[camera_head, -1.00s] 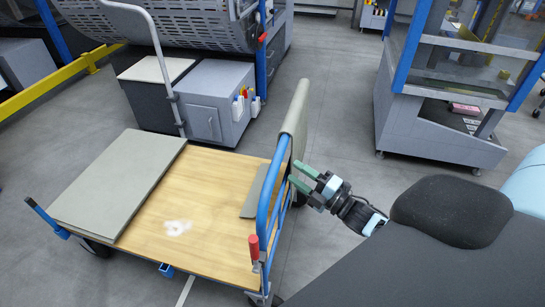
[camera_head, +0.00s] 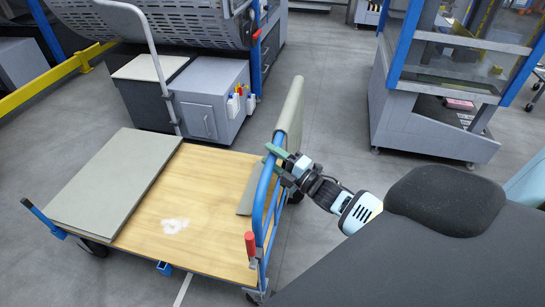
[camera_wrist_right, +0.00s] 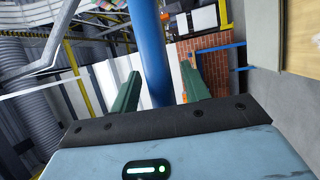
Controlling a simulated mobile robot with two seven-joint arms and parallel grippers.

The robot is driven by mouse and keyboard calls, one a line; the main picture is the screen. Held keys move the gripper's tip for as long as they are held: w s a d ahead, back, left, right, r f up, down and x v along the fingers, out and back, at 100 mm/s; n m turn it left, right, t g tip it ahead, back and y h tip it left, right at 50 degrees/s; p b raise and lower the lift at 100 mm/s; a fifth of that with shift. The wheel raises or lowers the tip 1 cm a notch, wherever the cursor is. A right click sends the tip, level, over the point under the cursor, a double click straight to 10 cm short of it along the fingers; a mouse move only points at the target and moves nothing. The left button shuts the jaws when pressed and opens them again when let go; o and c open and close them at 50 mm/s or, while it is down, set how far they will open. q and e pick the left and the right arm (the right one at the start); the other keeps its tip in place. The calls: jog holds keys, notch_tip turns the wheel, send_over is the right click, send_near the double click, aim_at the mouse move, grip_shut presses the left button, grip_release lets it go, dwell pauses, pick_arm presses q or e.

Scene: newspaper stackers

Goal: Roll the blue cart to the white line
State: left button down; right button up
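The blue cart has a wooden deck (camera_head: 195,210) and a blue tubular handle (camera_head: 262,190) at its right end. A short stretch of white line (camera_head: 184,290) shows on the floor at the cart's near side. My right gripper (camera_head: 274,155) is at the upper part of the handle. In the right wrist view the blue tube (camera_wrist_right: 152,50) stands between the two green fingers of my right gripper (camera_wrist_right: 160,90), with visible gaps on both sides, so the fingers are open around it. My left gripper is not in view.
A grey board (camera_head: 115,180) lies on the cart's left part. A grey cabinet (camera_head: 210,100) with bottles stands close behind the cart. A blue-framed machine (camera_head: 430,125) stands at the right. Open floor (camera_head: 335,100) lies between them.

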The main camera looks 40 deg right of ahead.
grip_shut()
